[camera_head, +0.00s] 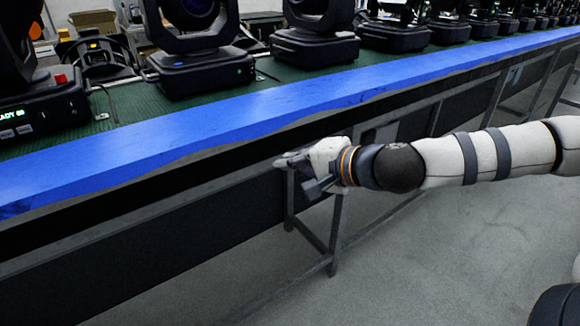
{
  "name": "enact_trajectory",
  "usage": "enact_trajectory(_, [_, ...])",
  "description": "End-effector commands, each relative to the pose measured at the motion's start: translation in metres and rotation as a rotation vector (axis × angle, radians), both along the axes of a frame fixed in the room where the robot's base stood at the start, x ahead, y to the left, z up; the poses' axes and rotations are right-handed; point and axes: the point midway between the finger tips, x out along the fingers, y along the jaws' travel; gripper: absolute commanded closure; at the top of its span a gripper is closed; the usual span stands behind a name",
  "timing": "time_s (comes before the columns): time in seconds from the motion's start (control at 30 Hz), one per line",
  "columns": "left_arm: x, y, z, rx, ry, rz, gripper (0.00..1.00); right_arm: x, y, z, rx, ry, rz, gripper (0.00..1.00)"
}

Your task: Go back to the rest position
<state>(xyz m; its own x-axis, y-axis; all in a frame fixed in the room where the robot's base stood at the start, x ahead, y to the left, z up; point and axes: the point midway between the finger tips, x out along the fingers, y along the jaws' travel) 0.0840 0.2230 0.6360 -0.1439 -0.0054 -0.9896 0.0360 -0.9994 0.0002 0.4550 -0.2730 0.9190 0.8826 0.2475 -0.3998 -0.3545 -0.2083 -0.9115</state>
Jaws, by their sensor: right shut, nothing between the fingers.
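My right gripper (289,161) is at the end of my white and dark right arm, which comes in from the right edge and points left. The gripper is shut and empty. It shows in front of the dark side of the long bench, below the blue edge (240,117), with no visible contact. My left gripper is not in view.
Black moving-head lights (316,45) stand in a row on the bench's green top (137,101). A unit with a lit display (40,110) is at the far left. Metal bench legs (334,235) stand below.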

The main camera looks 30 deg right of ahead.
Motion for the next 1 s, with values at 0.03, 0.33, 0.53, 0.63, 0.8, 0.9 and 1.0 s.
enact_trajectory(0.03, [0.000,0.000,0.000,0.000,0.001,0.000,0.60,-0.001,0.002,-0.003,-0.004,0.007,0.005,1.00])
enact_trajectory(0.33, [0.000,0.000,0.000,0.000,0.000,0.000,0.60,-0.002,0.004,-0.006,-0.008,0.013,0.011,1.00])
enact_trajectory(0.53, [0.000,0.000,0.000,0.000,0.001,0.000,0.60,-0.002,0.004,-0.005,-0.007,0.013,0.011,1.00])
enact_trajectory(0.63, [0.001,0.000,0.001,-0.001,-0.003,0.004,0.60,-0.004,0.010,-0.012,-0.017,0.030,0.027,1.00])
enact_trajectory(0.8, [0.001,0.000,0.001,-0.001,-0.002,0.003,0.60,-0.058,0.075,-0.106,-0.170,0.256,0.249,1.00])
enact_trajectory(0.9, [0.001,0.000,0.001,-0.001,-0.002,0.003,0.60,-0.126,0.104,-0.175,-0.305,0.440,0.432,1.00])
enact_trajectory(1.0, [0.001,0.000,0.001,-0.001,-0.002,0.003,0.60,-0.208,0.110,-0.232,-0.456,0.618,0.626,1.00])
